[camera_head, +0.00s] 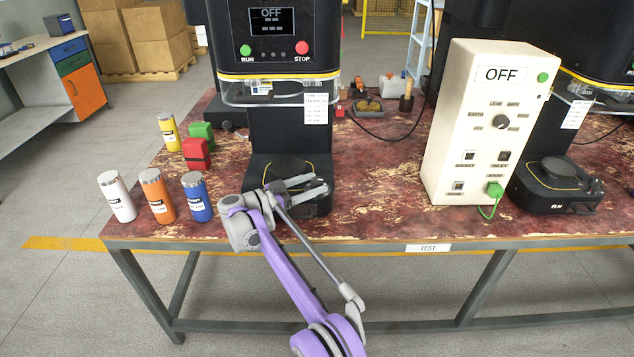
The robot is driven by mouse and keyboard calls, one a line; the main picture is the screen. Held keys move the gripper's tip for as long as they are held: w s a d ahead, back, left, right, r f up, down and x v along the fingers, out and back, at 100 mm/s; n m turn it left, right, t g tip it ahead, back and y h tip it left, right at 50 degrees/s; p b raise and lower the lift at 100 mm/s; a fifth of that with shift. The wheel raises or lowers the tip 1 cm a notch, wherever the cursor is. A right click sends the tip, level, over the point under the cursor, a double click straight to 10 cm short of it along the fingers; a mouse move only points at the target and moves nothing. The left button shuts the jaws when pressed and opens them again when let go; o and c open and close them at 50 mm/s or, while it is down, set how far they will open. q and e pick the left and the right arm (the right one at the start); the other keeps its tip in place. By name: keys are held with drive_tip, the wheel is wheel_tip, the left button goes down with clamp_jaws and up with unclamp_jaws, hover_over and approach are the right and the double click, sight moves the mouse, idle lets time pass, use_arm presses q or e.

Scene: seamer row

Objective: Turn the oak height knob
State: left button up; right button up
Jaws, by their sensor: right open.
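The middle seamer has a dark column and a black base (262,165) with a round plate on it. Its screen reads OFF. No nameplate shows on this base, and I cannot make out its height knob; the gripper covers the base's right front part. My right gripper (319,184) is open, its two grey fingers pointing right across that base. I cannot tell whether anything is between the fingertips or whether they touch the base. The right seamer's base (545,205) has a label like ELM and a small dark knob (597,185) at its right side. My left gripper is not in view.
A cream test box (478,125) reading OFF stands right, with a green plug. White, orange and blue cans (197,197) stand at the front left. A yellow can (168,132) and red and green blocks (196,153) are behind. The table (375,195) is clear between seamer and box.

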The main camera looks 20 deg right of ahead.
drive_tip(key=v, duration=0.9)
drive_tip(key=shift+p, duration=0.4)
